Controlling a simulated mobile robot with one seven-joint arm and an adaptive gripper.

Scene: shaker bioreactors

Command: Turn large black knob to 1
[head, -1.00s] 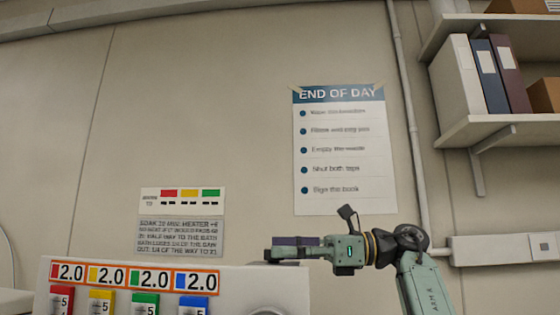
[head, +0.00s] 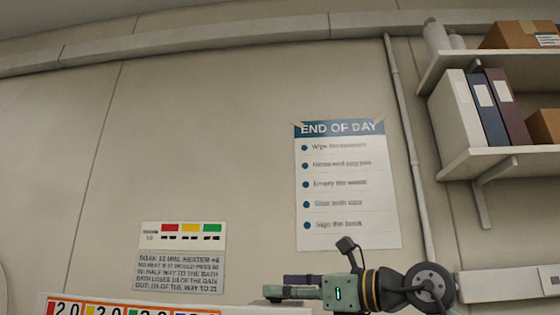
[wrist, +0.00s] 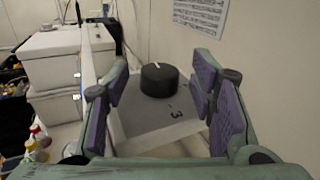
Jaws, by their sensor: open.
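The large black knob (wrist: 160,80) shows in the wrist view on a grey panel (wrist: 135,123). It has a white pointer line on top that points away from my gripper. A printed "3" is on the panel on the near side of the knob; other marks are too small to read. My gripper (wrist: 163,88) is open, its purple-padded fingers on either side of the knob in the picture. I cannot tell how far the fingertips are from it. In the head view my gripper (head: 285,290) is at the bottom, and the knob is not visible there.
A white machine with a row of "2.0" labels (head: 130,307) is at the bottom left of the head view. A wall poster (head: 347,190) and shelves with binders (head: 485,108) stand behind. Bottles (wrist: 38,145) and white boxes (wrist: 65,60) are left in the wrist view.

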